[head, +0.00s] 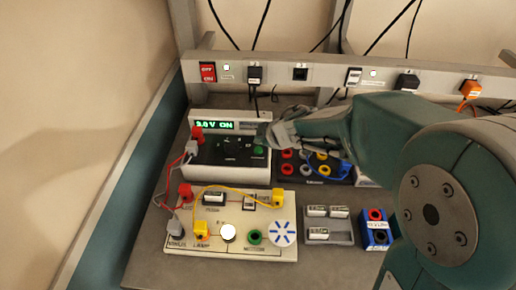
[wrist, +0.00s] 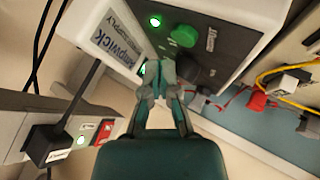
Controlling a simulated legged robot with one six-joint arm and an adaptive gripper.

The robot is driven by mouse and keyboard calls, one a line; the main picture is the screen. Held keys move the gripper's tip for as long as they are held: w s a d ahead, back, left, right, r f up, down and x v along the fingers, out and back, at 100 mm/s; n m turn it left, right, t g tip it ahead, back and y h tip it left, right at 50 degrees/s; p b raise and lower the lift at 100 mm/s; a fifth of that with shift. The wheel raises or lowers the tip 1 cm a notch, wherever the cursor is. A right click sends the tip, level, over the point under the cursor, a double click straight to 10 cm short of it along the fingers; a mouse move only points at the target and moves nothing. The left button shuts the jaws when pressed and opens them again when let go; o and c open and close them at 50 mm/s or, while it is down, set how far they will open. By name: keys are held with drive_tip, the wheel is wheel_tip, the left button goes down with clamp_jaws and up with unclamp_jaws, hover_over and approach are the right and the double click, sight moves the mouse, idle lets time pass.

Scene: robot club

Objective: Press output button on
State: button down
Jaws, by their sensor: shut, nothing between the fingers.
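The power supply (head: 228,163) stands on the bench at the left back, and its display (head: 214,126) reads "3.0 V ON". A green button (head: 258,150) sits at the right of its black panel. In the wrist view the green button (wrist: 183,36) is beside a lit green light (wrist: 155,20). My gripper (head: 268,136) is shut and empty, at the right end of the supply and close to the button. In the wrist view my gripper (wrist: 160,82) is at the supply's edge, apart from the green button; whether it touches the casing I cannot tell.
A circuit board (head: 232,246) with a bright lamp (head: 228,232) and yellow and red leads lies in front. A battery tray (head: 330,226) and a blue block (head: 376,230) are to its right. A socket rail (head: 330,76) with plugs and cables runs behind.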

sight(260, 150)
drive_tip(key=shift+r, duration=2.3)
drive_tip(key=shift+d+r, duration=0.1)
drive_tip(key=shift+r, duration=0.15)
drive_tip(key=s+d+r+m+t+h, duration=0.35)
drive_tip(key=d+r+m, duration=0.2)
drive_tip(key=d, duration=0.35)
drive_tip(key=s+d+r+m+t+h, duration=0.2)
drive_tip(key=d+r+m+h, duration=0.3)
drive_tip(key=d+m, duration=0.3)
drive_tip(key=s+f+m+g+y, duration=0.1)
drive_tip(key=s+f+m+g, duration=0.1)
drive_tip(key=s, duration=0.7)
drive_tip(key=s+f+m+g+y, duration=0.1)
drive_tip(key=s+f+g, duration=0.3)
drive_tip(key=s, duration=0.5)
drive_tip(key=shift+s+d+f+m+g, duration=0.35)
drive_tip(key=shift+s+d+f+m, duration=0.1)
drive_tip(key=shift+f, duration=0.25)
